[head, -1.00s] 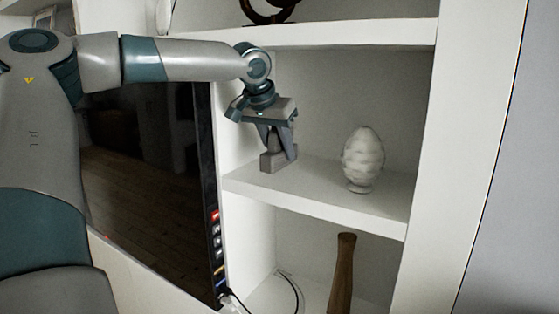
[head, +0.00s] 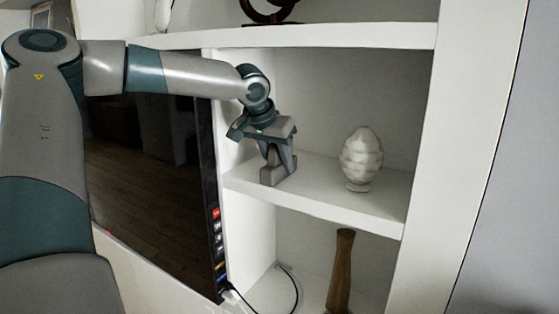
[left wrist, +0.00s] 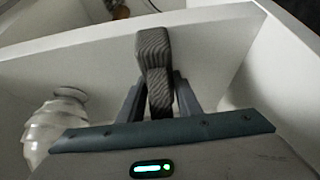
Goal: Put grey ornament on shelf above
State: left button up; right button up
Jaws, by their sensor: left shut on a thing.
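The grey ornament, a narrow ridged piece, is between the fingers of my left gripper (head: 279,158) in the head view. Its lower part (head: 271,177) shows under the fingers, at the left end of the middle shelf (head: 325,196) near the front edge. Whether its base touches the shelf I cannot tell. In the left wrist view the grey ornament (left wrist: 154,55) stands out between the two fingers, which are shut on it. The upper shelf (head: 340,36) runs above my gripper. My right gripper is not in view.
A white egg-shaped ornament (head: 361,158) stands on the middle shelf to the right; it also shows in the left wrist view (left wrist: 58,128). A dark ring-like ornament (head: 268,10) is on the upper shelf. A brown vase (head: 341,270) stands below. A dark screen (head: 150,180) is left.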

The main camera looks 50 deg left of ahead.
pick_arm(q)
jog(key=shift+f, duration=0.15)
jog(key=o, duration=1.1)
jog(key=shift+r, duration=0.2)
jog(key=shift+s+r+b, duration=0.2)
jog(key=shift+r+b, duration=0.1)
jog(key=shift+r, duration=0.1)
jog(key=b+v, duration=0.3)
jog(key=v, duration=0.8)
